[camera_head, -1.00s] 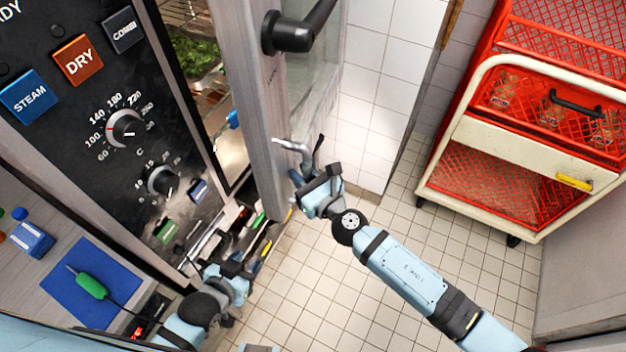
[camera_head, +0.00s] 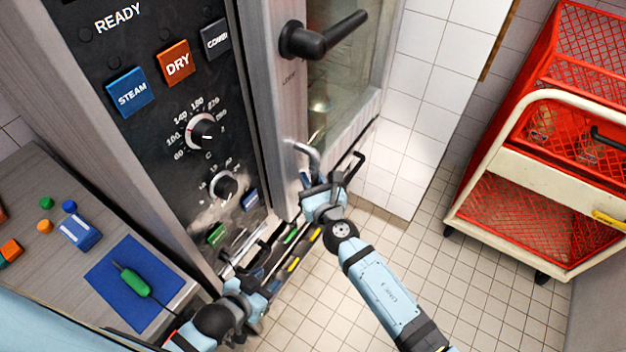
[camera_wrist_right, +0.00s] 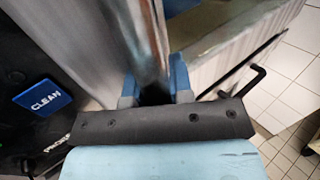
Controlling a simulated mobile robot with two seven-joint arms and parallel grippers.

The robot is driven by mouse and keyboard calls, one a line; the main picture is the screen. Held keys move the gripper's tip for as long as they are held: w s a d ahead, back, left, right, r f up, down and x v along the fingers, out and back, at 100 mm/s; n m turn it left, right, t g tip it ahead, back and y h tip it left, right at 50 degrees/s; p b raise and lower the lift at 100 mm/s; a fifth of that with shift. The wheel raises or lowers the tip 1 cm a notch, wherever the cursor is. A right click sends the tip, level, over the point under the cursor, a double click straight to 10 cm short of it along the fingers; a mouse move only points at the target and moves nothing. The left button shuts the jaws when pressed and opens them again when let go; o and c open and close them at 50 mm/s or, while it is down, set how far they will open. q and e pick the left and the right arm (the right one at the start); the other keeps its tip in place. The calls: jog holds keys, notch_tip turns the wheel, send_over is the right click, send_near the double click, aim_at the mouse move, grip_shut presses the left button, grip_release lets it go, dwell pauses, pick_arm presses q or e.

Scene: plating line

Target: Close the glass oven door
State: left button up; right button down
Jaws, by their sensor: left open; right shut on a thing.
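The glass oven door (camera_head: 346,85) stands close against the control panel side of the oven, and no oven interior shows between them. I cannot tell whether it is fully shut. Its black lever handle (camera_head: 325,38) is near the top. My right gripper (camera_head: 314,183) is at the door's lower left part, shut on a bent metal bar (camera_head: 309,152). The right wrist view shows this shiny bar (camera_wrist_right: 146,45) between the blue fingers. My left gripper (camera_head: 262,284) is open, low in front of the oven, and its fingertips are partly hard to make out.
The oven control panel (camera_head: 190,125) is left of the door. A counter with a blue mat (camera_head: 120,277) and a green-handled probe (camera_head: 133,283) stands at lower left. A cart with red crates (camera_head: 520,205) stands at right. Tiled floor (camera_head: 450,255) is free between them.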

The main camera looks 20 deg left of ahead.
jog(key=shift+w+d+r, duration=0.1)
jog(key=shift+w+r, duration=0.15)
jog(key=shift+r, duration=0.05)
jog(key=c, duration=1.3)
grip_release()
jog(key=shift+o, duration=1.4)
jog(key=shift+w, duration=0.1)
jog(key=shift+f, duration=0.15)
jog(key=shift+s, duration=0.2)
